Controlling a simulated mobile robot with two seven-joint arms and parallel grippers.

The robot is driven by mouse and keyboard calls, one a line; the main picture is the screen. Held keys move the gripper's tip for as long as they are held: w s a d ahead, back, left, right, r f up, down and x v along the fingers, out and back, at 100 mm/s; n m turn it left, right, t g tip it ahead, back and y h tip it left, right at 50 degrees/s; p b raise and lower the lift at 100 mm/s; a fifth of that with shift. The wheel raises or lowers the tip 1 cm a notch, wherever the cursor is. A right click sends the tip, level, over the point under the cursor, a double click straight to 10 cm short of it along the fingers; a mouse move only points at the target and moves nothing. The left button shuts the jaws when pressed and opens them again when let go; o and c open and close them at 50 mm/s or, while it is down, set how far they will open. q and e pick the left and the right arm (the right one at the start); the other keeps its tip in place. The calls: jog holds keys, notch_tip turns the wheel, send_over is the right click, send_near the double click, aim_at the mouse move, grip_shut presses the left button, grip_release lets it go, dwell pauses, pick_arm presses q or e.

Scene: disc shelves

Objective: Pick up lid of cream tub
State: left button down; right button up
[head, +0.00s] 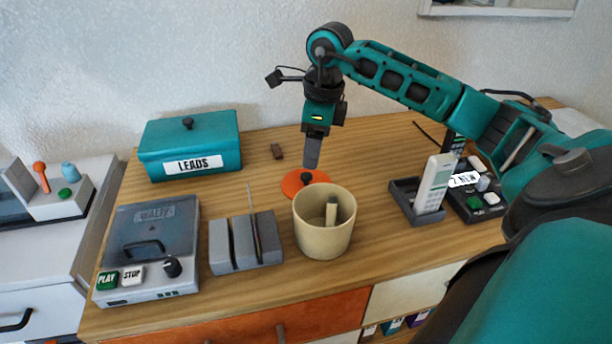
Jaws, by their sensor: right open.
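The cream tub (322,236) stands open near the front of the wooden cabinet top, with a light stick-like thing inside it. An orange disc-shaped lid (296,190) with a dark knob lies on the wood just behind the tub; the tub's rim hides part of its front edge. My right gripper (311,160) points down just above the lid's knob, open and apparently empty. The gap between its fingers is hard to see from this side. My left gripper is not in view.
A teal LEADS box (192,150) stands back left. A player (150,245) and a grey slotted rack (246,242) are left of the tub. A phone in its cradle (421,216) and a dark tray of small items stand right.

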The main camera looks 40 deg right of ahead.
aim_at(306, 175)
jog(key=f, duration=0.2)
jog(key=a+f, duration=0.1)
jog(key=f, duration=0.1)
jog(key=shift+w+a+f, duration=0.1)
jog(key=shift+w, duration=0.05)
jog(key=shift+w+f, duration=0.1)
jog(key=shift+f, duration=0.5)
jog(key=shift+c, duration=0.4)
grip_shut()
